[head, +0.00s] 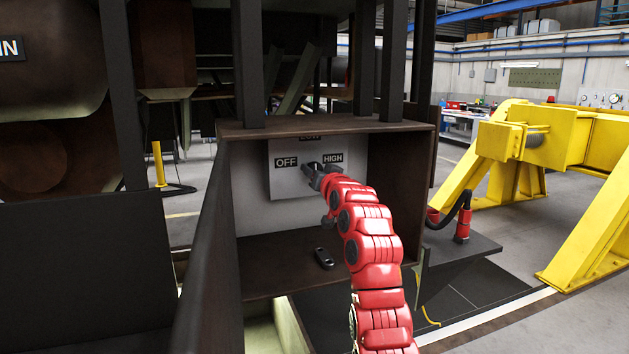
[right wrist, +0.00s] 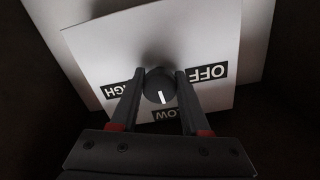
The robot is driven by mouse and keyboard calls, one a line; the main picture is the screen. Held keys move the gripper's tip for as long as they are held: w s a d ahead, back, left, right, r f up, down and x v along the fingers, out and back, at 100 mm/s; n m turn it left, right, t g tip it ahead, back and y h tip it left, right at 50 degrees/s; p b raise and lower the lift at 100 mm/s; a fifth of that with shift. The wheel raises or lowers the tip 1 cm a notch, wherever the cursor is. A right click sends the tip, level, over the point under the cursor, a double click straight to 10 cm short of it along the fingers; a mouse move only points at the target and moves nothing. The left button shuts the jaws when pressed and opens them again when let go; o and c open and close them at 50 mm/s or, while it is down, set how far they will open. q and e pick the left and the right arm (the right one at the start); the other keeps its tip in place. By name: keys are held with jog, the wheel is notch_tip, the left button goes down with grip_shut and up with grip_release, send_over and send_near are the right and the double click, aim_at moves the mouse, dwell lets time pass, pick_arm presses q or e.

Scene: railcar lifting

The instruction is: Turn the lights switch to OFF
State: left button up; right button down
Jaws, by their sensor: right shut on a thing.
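The lights switch is a round dark knob (right wrist: 158,84) on a white panel (head: 287,184) inside an open brown metal box. The panel has labels OFF (head: 286,162) at the left, HIGH (head: 333,156) at the right and LOW at the top, partly cut off by the box top. In the right wrist view the panel appears upside down, and the knob's white pointer line points toward LOW (right wrist: 176,115). My right gripper (head: 315,173) is shut on the knob, one finger on each side. In the head view it hides most of the knob. My left gripper is out of view.
The brown box (head: 334,127) encloses the panel with a top, side walls and a floor. A small dark oval item (head: 323,258) lies on its floor. Dark upright posts stand above it. Yellow steel frames (head: 538,150) stand on the floor at the right.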

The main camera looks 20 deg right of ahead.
jog(key=n+b, duration=0.1)
jog(key=n, duration=0.1)
jog(key=n+b, duration=0.1)
jog(key=n, duration=0.1)
jog(key=shift+d+f+n, duration=0.1)
jog(key=shift+f+n, duration=0.1)
jog(key=shift+n, duration=0.1)
jog(key=n+b, duration=0.2)
jog(key=n, duration=0.2)
jog(key=shift+d+n, duration=0.1)
jog(key=shift+n, duration=0.2)
jog(key=n+b, duration=0.2)
jog(key=n, duration=0.2)
jog(key=shift+r, duration=0.1)
jog(key=shift+r+n+b, duration=0.1)
jog(key=shift+n+b, duration=0.35)
jog(key=shift+n, duration=1.35)
jog(key=shift+c, duration=1.9)
grip_release()
jog(key=shift+r, duration=0.1)
